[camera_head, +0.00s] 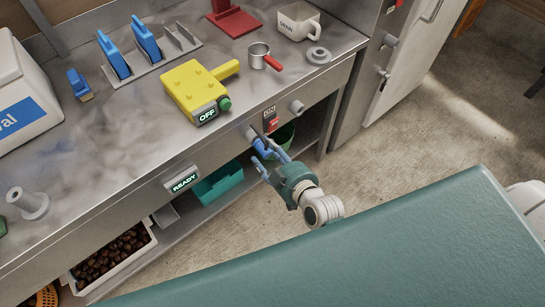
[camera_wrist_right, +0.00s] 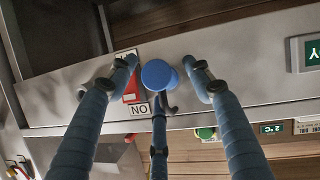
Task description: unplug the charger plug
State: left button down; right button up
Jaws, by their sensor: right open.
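The charger plug is a blue rounded body (camera_wrist_right: 158,73) seen nearly end-on in the right wrist view, at the bench front beside the red switch (camera_wrist_right: 130,85) with its ON label. In the head view the plug (camera_head: 262,148) is partly hidden by the gripper. My right gripper (camera_head: 268,154) is open, with blue fingers spread; its fingers (camera_wrist_right: 172,75) stand on both sides of the plug and one below, with gaps visible at the sides. Whether any finger touches it I cannot tell. My left gripper is not in view.
The steel bench (camera_head: 120,150) carries a yellow device (camera_head: 195,88) marked OFF, a metal cup (camera_head: 260,56) and a mug (camera_head: 298,22). A READY display (camera_head: 182,181) and a knob (camera_head: 297,106) are on its front. A chestnut crate (camera_head: 147,243) and teal box (camera_head: 220,184) sit below.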

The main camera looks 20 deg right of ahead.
jog(key=shift+c, duration=0.2)
jog(key=c, duration=1.1)
jog(key=o, duration=0.5)
jog(key=shift+c, duration=0.2)
jog(key=shift+f, duration=0.1)
grip_shut()
jog(key=shift+s+d+f+p, duration=0.15)
jog(key=shift+s+p, duration=0.2)
jog(key=shift+s, duration=0.3)
